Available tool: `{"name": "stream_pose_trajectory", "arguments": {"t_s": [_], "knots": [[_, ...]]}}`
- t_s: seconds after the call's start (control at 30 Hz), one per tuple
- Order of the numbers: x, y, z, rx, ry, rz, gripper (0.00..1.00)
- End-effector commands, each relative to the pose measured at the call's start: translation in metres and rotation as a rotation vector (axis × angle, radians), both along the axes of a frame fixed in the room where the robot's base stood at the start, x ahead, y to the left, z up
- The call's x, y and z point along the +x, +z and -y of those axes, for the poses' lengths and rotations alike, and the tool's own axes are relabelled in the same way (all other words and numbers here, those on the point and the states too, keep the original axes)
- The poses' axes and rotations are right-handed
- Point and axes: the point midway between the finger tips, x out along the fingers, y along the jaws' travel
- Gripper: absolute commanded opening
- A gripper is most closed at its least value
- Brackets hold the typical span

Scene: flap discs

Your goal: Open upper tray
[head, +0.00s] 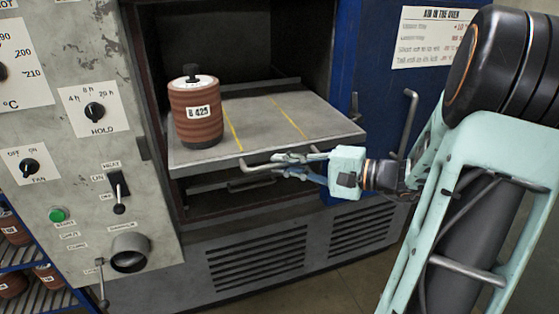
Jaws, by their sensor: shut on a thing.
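The upper tray (262,122) is a grey metal plate with yellow lines, sticking out of the oven's dark opening. A reddish-brown ribbed stack of discs (195,128), labelled "B 425" and topped by a black knob, stands upright on its left part. My gripper (277,164) is at the tray's front edge, coming from the right. Its fingers are shut on the tray handle (254,163), a thin bar under the front edge. The fingers partly cover the handle.
A lower tray (250,184) sits inside the oven below. The blue oven door (376,102) stands open at right, with a grey handle (410,115). The control panel (75,140) is at left. Below it, a blue rack (38,268) holds several brown stacks. Floor shows at the bottom right.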

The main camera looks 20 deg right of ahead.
Motion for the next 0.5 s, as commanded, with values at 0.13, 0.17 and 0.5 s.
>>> {"name": "stream_pose_trajectory", "arguments": {"t_s": [0.13, 0.17, 0.5], "knots": [[-0.022, -0.002, 0.001, -0.003, -0.003, -0.001, 0.00], [-0.025, -0.002, 0.001, -0.002, -0.003, -0.001, 0.00], [-0.044, -0.001, 0.001, 0.000, -0.001, -0.001, 0.00]]}}
